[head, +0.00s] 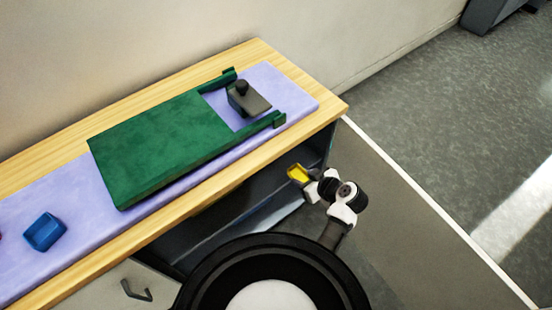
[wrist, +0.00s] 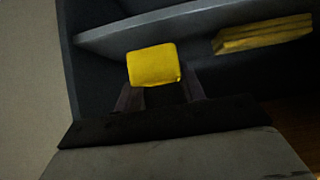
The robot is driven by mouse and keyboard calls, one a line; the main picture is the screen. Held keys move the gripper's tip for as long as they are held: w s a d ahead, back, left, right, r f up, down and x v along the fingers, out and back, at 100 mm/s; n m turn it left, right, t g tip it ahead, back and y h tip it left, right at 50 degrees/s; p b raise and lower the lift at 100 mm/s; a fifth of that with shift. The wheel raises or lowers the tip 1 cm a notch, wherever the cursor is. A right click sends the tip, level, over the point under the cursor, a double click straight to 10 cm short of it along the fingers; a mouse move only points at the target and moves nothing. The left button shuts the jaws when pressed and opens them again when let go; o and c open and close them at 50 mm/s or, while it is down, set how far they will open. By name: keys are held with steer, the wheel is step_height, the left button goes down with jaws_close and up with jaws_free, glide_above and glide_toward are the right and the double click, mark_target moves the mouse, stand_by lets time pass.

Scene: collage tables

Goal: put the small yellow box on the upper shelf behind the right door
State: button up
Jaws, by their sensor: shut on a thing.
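My gripper (head: 308,181) is shut on the small yellow box (head: 298,173), just in front of the open right part of the cabinet. In the wrist view the small yellow box (wrist: 153,65) sits between the two dark fingertips (wrist: 160,92). Behind it is the dark cabinet inside with a grey shelf board (wrist: 120,32). I cannot tell whether the box touches the shelf. The right door (head: 430,235) stands open, seen from above as a grey panel with a pale top edge.
A flat yellow thing (wrist: 262,35) lies inside the cabinet at the right of the wrist view. On the cabinet top (head: 165,225) are a green board (head: 160,145), a dark block with a knob (head: 246,99) and a blue block (head: 44,232). The left door (head: 110,285) looks shut.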

glide_above(279, 169)
steer(key=f, duration=0.2)
steer(key=shift+s+d+f+p, duration=0.15)
steer(key=shift+s+f+p, duration=0.1)
steer(key=shift+f+p, duration=0.1)
step_height(279, 169, down, 4)
steer(key=shift+r, duration=0.15)
steer(key=shift+w+f, duration=0.2)
steer(key=shift+f, duration=0.1)
steer(key=shift+f, duration=0.1)
steer(key=shift+f, duration=0.15)
steer(key=o, duration=1)
